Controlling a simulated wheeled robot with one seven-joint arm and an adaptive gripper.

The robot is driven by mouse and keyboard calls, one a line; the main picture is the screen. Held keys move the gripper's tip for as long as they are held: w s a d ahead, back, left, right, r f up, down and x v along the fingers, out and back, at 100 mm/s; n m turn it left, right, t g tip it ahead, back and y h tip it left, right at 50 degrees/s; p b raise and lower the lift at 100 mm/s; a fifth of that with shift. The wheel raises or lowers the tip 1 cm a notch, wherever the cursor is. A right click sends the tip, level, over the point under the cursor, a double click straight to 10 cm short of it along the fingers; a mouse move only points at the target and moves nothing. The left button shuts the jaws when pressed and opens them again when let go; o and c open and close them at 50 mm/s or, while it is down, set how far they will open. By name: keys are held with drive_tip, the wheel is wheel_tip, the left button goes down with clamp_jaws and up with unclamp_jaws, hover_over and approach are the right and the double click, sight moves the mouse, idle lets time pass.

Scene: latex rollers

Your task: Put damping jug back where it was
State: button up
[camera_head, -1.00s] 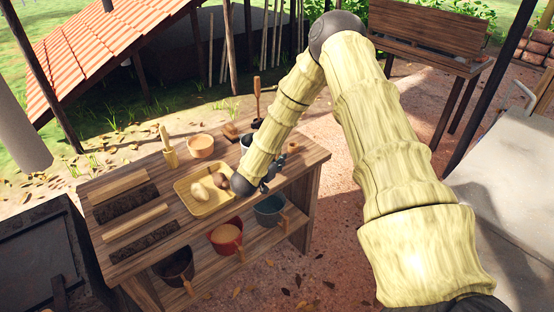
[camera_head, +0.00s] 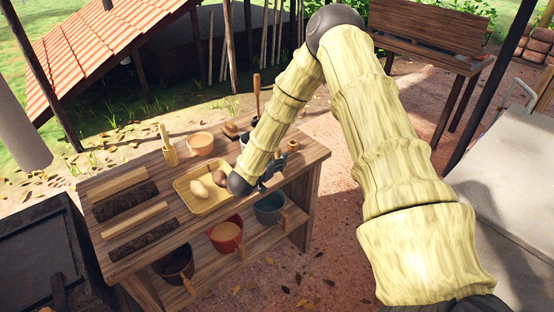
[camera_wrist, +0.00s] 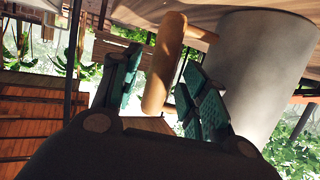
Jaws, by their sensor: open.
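A large grey jug (camera_wrist: 262,75) fills the right of the wrist view, beside a wooden surface at the top. A light wooden handle (camera_wrist: 164,65) sticks out beside it and lies between my fingers. My gripper (camera_wrist: 158,72) is open, one teal-padded finger on each side of the handle; I cannot tell whether either touches it. In the head view my gripper (camera_head: 270,177) is over the right part of the workbench (camera_head: 308,157). There the jug is mostly hidden behind my forearm; only a pale bit of rim (camera_head: 243,139) seems to show.
A yellow tray (camera_head: 208,206) with roundish items sits left of my gripper. An orange bowl (camera_head: 200,143) stands behind it. The lower shelf holds a black pot (camera_head: 172,263), a red pot (camera_head: 225,232) and a teal pot (camera_head: 268,208).

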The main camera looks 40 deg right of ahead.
drive_tip(key=b+v, duration=0.2)
drive_tip(key=v, duration=0.8)
drive_tip(key=shift+a+b, duration=0.25)
drive_tip(key=shift+b, duration=0.1)
drive_tip(key=shift+s+r, duration=0.1)
drive_tip(key=shift+s, duration=0.05)
drive_tip(key=shift+c, duration=0.4)
idle(0.4)
